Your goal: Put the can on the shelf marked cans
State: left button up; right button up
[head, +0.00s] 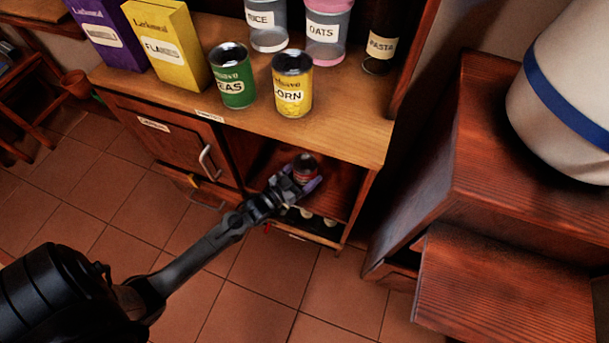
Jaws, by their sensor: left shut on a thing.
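A small can with a dark top and reddish side (305,169) is held in my left gripper (304,180). The gripper is shut on it, inside the open compartment at the right of the cabinet, below the counter top. I cannot tell whether the can touches the shelf board (341,189). A green peas can (233,83) and a yellow corn can (293,88) stand upright on the counter top above. A small label (209,114) on the counter's front edge is too small to read. My right gripper is not in view.
Yellow (170,45) and purple (108,32) boxes and jars marked rice (267,27), oats (327,34) and pasta (381,42) stand on the counter. A closed door (165,140) is left of the opening. Several items sit on a lower shelf. Wooden furniture (515,160) stands at right.

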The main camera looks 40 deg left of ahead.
pick_arm(q)
jog(key=shift+w+a+r, duration=0.1)
jog(key=shift+r, duration=0.1)
jog(key=shift+f, duration=0.1)
jog(key=o, duration=1.3)
jog(key=shift+f, duration=0.15)
